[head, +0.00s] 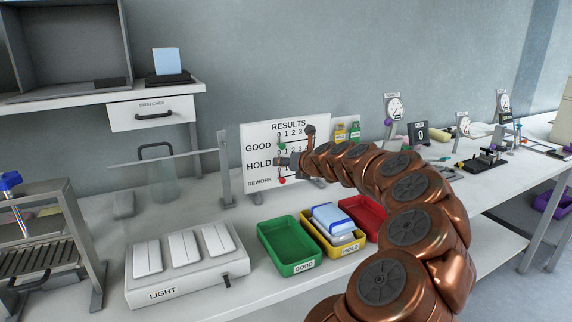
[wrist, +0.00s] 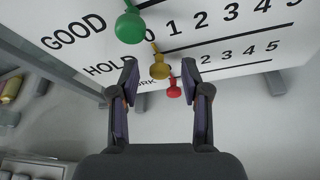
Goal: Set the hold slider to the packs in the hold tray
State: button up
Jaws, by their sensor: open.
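The white results board (head: 262,133) stands at the back of the bench with GOOD, HOLD and REWORK rows. In the wrist view, the yellow hold slider knob (wrist: 159,68) is at the left end of its row, near 0. My gripper (wrist: 158,75) is open, its fingers either side of the yellow knob, with no clear contact. In the head view my gripper (head: 290,161) is in front of the board and hides part of the HOLD row. The yellow hold tray (head: 349,249) holds light blue and white packs (head: 332,219), at least two, overlapping.
The empty green tray (head: 286,262) and the red tray (head: 373,213) flank the hold tray. A light box (head: 190,283) is at left.

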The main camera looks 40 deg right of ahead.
jog(key=shift+c, duration=0.3)
grip_shut()
dwell(0.6)
